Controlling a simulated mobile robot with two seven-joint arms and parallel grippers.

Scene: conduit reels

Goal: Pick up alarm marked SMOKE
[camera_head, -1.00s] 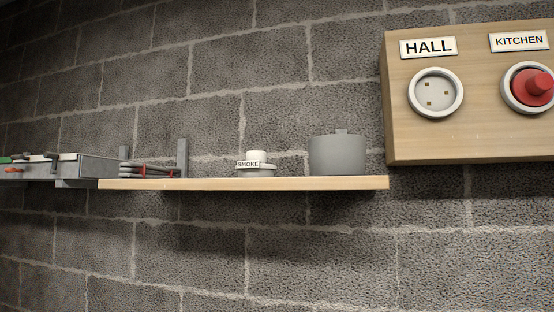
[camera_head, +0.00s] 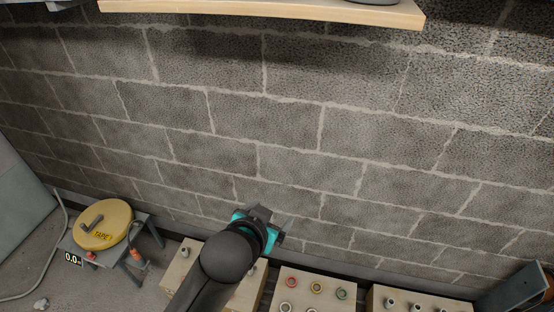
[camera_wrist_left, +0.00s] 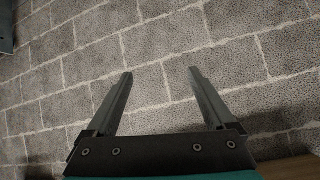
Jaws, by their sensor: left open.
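The alarm marked SMOKE is in neither view now. My right gripper is not in view.
A dark panel (camera_head: 514,288) stands at lower right. The wall between shelf and blocks is clear.

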